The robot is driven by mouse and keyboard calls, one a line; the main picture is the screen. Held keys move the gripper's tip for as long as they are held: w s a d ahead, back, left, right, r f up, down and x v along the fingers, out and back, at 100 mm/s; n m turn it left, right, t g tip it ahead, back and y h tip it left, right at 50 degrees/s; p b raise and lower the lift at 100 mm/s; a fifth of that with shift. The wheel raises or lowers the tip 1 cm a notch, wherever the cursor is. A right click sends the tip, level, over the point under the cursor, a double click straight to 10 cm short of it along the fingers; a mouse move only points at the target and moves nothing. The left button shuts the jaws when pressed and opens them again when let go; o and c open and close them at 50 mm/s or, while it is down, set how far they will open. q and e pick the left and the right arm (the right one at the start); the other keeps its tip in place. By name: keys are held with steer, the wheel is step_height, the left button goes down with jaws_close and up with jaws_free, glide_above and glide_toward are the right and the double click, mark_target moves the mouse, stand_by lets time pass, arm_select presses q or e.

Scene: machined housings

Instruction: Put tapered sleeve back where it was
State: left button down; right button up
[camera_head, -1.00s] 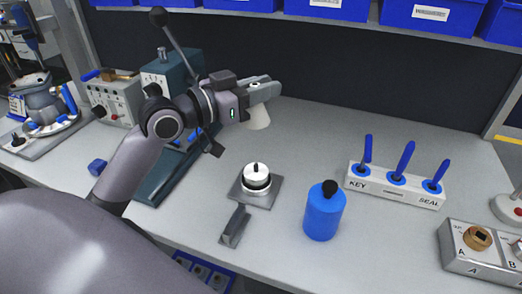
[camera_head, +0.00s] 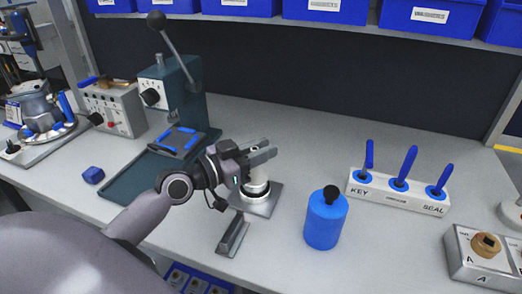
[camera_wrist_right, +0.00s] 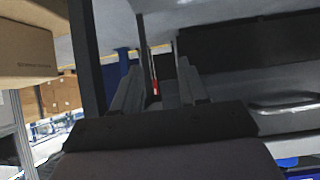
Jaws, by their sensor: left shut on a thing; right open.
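My left gripper (camera_head: 264,154) is shut on the pale tapered sleeve (camera_head: 257,173) in the head view. It holds the sleeve roughly upright at the round fixture on the square metal plate (camera_head: 270,203). The white base of the fixture with its dark ring (camera_head: 257,190) shows just below the sleeve, and the fixture's top is hidden. I cannot tell whether the sleeve touches the fixture or is just above it. In the right wrist view my right gripper (camera_wrist_right: 161,82) is open, with nothing between its fingers.
Behind are a white KEY/SEAL rack (camera_head: 396,195) and, at left, a lever press (camera_head: 180,90). The bench between bottle and back wall is clear.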

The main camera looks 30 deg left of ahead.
arm_select(q)
steer(key=shift+f, duration=0.15)
steer(key=c, duration=1)
jaws_free()
